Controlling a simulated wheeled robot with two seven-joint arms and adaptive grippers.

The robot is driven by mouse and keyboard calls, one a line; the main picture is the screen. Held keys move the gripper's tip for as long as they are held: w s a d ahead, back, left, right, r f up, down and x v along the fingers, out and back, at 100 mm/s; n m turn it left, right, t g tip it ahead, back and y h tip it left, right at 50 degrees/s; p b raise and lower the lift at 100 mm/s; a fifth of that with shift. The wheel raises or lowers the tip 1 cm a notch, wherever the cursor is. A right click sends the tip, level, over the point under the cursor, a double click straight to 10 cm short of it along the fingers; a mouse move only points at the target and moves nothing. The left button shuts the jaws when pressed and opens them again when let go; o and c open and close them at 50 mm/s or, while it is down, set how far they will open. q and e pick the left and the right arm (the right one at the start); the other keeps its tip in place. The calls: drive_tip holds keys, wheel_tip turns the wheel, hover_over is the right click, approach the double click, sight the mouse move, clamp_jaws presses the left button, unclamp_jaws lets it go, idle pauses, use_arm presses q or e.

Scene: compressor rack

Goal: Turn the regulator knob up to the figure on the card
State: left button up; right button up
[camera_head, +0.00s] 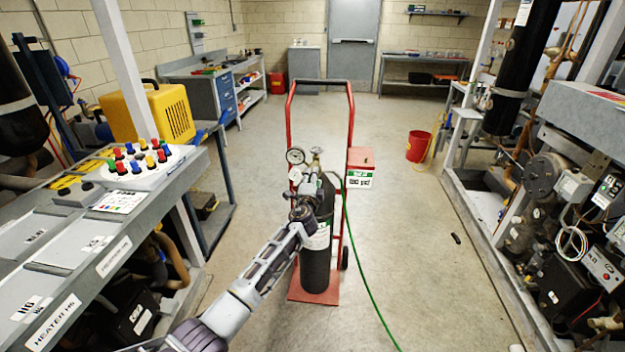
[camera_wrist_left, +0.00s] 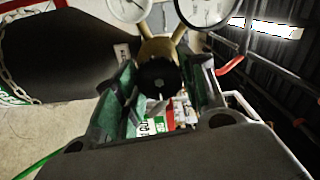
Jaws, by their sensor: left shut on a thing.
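The black regulator knob (camera_wrist_left: 158,76) sits on the brass regulator body (camera_wrist_left: 157,48), between the fingers of my left gripper in the left wrist view. In the head view my left gripper (camera_head: 303,203) is at the regulator, over the black gas cylinder (camera_head: 316,262), and mostly hides the knob. It is shut on the knob. Two round dial gauges top the regulator; one (camera_head: 295,155) faces me in the head view. Their readings are too small to tell. A green and white card (camera_head: 359,179) is on the red box; its figure is not legible. My right gripper is not in view.
The cylinder stands on a red hand truck (camera_head: 291,110). A green hose (camera_head: 366,270) runs down to the floor. A grey bench (camera_head: 60,215) stands at left, a compressor rack (camera_head: 475,225) at right. The floor between is largely clear, with a red bucket (camera_head: 418,146) farther back.

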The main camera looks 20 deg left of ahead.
use_arm(q)
drive_tip(key=o, duration=0.6)
drive_tip(key=shift+c, duration=0.2)
drive_tip(key=o, duration=0.5)
drive_tip(key=shift+s+d, duration=0.3)
drive_tip(key=shift+s, duration=1.7)
drive_tip(key=shift+s+d, duration=0.25)
drive_tip(key=shift+s, duration=1.7)
drive_tip(key=shift+s+d, duration=0.3)
drive_tip(key=shift+s, duration=1.7)
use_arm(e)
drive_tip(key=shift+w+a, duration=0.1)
